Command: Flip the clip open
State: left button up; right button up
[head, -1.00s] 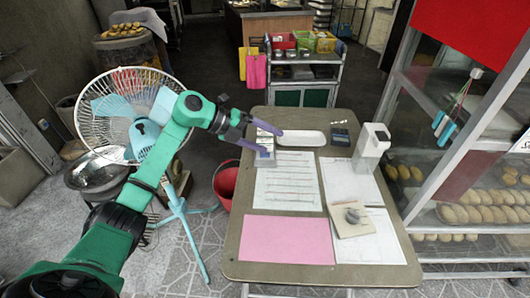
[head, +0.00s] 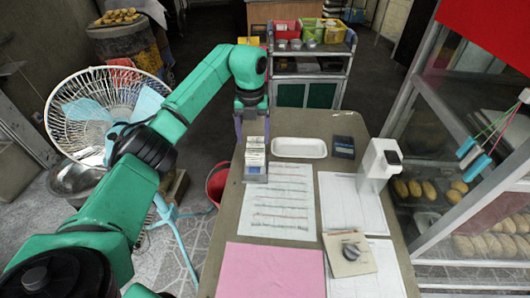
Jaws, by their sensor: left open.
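My left gripper (head: 253,128) reaches in from the left and points down over the table's back left edge. Its purple fingers are apart, at either side of the top of a small white stack with a blue-grey base (head: 255,172). I cannot tell whether the fingers touch the stack. I cannot tell for sure which thing is the clip. A beige square block with a grey rounded piece (head: 348,253) lies on papers at the right front of the table. Light blue and white clip-like pieces (head: 469,154) hang on strings at the right. My right gripper is not in view.
The table (head: 222,225) also holds a white tray (head: 299,148), a dark device (head: 343,147), a white dispenser (head: 377,162), a pink sheet (head: 268,270) and printed papers. A fan (head: 90,115) stands at left, a red bucket (head: 216,182) beside the table, a glass cabinet at right.

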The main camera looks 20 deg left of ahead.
pick_arm(q)
jog(key=p, duration=0.1)
send_over(254, 172)
notch_tip(254, 172, down, 4)
notch_tip(254, 172, down, 8)
jog(key=shift+f+p, duration=0.15)
jog(key=shift+p, duration=0.3)
jog(key=shift+f, duration=0.6)
grip_shut()
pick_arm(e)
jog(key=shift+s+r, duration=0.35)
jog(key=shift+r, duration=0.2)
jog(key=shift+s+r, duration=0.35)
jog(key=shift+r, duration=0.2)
